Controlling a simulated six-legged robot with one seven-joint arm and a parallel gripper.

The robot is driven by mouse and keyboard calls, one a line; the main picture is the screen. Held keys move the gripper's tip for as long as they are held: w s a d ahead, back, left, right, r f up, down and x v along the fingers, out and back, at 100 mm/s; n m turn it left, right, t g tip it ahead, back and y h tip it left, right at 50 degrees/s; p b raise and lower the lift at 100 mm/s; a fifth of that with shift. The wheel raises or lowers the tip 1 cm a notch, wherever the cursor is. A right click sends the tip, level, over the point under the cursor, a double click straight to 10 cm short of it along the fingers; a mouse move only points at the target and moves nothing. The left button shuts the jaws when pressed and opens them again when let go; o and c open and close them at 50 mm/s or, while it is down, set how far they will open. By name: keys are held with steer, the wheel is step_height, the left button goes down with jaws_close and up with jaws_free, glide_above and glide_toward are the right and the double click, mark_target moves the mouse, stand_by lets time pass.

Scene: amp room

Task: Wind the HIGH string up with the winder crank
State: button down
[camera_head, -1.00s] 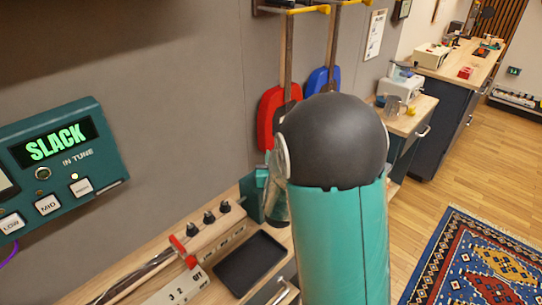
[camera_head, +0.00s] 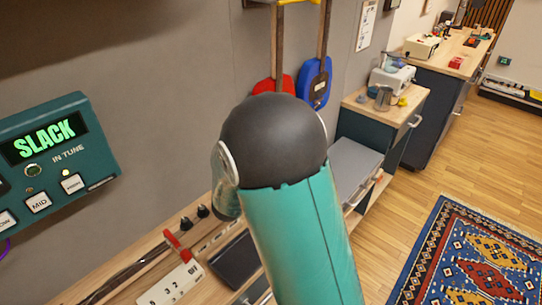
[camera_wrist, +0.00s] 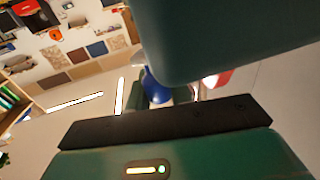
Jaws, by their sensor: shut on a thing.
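The teal tuner panel (camera_head: 58,150) on the wall at left reads SLACK in green. It has buttons, one labelled MID (camera_head: 39,203); a small lamp by the rightmost button is lit. Dark tuning knobs (camera_head: 194,217) stand on the wooden bench below. My teal arm with its black joint hides the bench to the right and my gripper in the head view. In the wrist view, my gripper (camera_wrist: 165,125) shows as a dark bar on a green body. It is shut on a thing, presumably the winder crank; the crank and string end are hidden.
A white plate with numbers (camera_head: 172,287) and a red lever (camera_head: 178,245) lie beside a dark tray (camera_head: 235,262). Red (camera_head: 273,85) and blue (camera_head: 315,82) paddle-shaped things hang on the wall. A grey-topped box (camera_head: 355,165) stands right of my arm. The floor around the rug (camera_head: 470,260) is clear.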

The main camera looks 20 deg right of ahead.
stand_by(0.3)
steer(key=c, duration=1.3)
jaws_free()
steer(key=shift+o, duration=0.2)
steer(key=v, duration=1.3)
steer(key=shift+s+a, duration=0.3)
